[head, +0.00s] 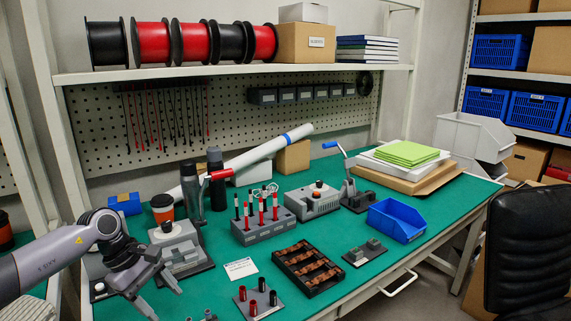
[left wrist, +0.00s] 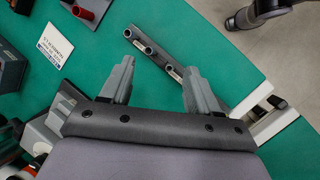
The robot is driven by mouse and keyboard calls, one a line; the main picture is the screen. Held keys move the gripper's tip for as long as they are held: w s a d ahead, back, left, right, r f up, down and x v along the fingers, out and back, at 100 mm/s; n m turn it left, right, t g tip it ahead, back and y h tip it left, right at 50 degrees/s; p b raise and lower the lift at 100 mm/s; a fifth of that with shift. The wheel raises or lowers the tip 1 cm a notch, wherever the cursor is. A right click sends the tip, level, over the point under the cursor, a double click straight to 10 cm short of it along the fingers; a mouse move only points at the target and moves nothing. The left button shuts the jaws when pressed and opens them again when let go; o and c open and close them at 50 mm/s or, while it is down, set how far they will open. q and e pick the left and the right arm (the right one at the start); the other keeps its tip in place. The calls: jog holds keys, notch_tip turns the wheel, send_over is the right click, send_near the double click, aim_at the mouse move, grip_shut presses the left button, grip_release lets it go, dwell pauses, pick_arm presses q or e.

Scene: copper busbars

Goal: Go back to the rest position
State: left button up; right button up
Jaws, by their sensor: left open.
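My left gripper (head: 167,303) reaches in from the left over the front left of the green bench (head: 345,228). In the left wrist view its two fingers (left wrist: 158,70) are spread apart, with nothing between them. A dark bar with round posts (left wrist: 150,47) lies on the bench beyond the fingertips; I cannot tell the height gap. A black tray with copper busbars (head: 309,268) sits at the front middle of the bench, to the right of the gripper. My right gripper is in neither view.
A grey press-like device (head: 180,248) with an orange-and-black cup (head: 163,208) stands close behind my left gripper. A plate with red and dark posts (head: 258,302) and a white card (head: 240,268) lie to its right. A blue bin (head: 397,220) stands farther right. A black chair (head: 528,245) is at the right.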

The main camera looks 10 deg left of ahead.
pick_arm(q)
jog(key=s+d+n+t+h+p, duration=0.1)
jog(key=s+d+n+t+h, duration=0.2)
jog(key=d+n+h, duration=0.6)
jog(key=s+d+n+t+h, duration=0.3)
jog(key=d+n, duration=0.4)
jog(key=d, duration=0.7)
jog(key=s+a+f+m+t+y+p, duration=0.1)
jog(key=s+a+f+m+y, duration=0.5)
jog(key=m, duration=0.9)
jog(key=s+a+f+m+t+y+p, duration=0.1)
jog(key=s+a+f+m+y, duration=0.6)
jog(key=m, duration=0.9)
jog(key=s+f+t+y, duration=0.1)
jog(key=s+f, duration=0.2)
jog(key=s, duration=0.1)
jog(key=shift+s+f+m+t+y, duration=0.25)
jog(key=shift+m+t+y, duration=0.05)
jog(key=shift+y, duration=0.1)
